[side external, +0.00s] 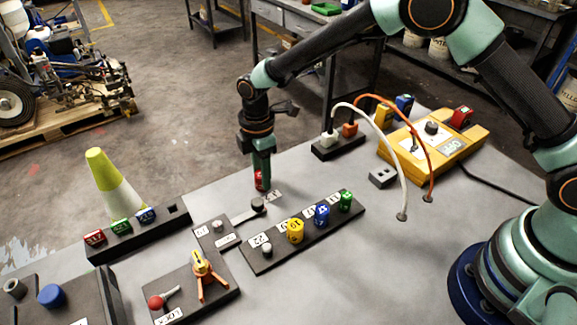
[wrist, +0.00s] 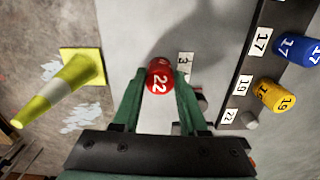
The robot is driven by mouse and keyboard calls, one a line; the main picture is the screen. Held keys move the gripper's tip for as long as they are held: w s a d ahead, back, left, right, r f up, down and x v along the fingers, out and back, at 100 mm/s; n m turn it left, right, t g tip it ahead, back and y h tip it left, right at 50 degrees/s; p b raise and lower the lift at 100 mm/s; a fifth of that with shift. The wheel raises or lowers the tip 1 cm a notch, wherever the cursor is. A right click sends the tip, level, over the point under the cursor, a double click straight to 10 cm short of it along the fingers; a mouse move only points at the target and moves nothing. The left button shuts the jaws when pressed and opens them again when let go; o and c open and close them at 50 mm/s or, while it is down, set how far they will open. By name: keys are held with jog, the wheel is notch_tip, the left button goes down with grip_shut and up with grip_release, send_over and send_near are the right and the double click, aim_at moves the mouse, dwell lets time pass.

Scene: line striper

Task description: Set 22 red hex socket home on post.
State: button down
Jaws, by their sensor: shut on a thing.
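The red hex socket (wrist: 159,78), marked 22, is held between the two fingers of my gripper (side external: 261,178). In the side view the red socket (side external: 260,181) shows only partly below the fingers, near the table's back edge. The dark socket board (side external: 282,256) carries a bare grey post (side external: 267,248) beside the 22 label (side external: 258,240). That post (wrist: 250,120) also shows in the wrist view, to the lower right of the socket and apart from it. Its 22 label (wrist: 229,116) is visible there.
A yellow 19 socket (side external: 296,231), a blue 17 socket (side external: 322,215) and a green socket (side external: 345,200) stand along the same board. A grey knob (side external: 258,204) on a flat arm is close to my gripper. A dark rack (side external: 150,235) with small blocks lies left.

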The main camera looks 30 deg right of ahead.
jog(key=shift+r, duration=0.75)
jog(key=shift+r, duration=1.75)
jog(key=s+a+r, duration=0.4)
jog(key=s+a, duration=0.2)
jog(key=s, duration=0.2)
send_over(266, 246)
jog(key=shift+n, duration=0.3)
jog(key=shift+f, duration=2.15)
jog(key=shift+f, duration=1.7)
jog(key=shift+c, duration=1.8)
grip_release()
jog(key=shift+o, duration=0.3)
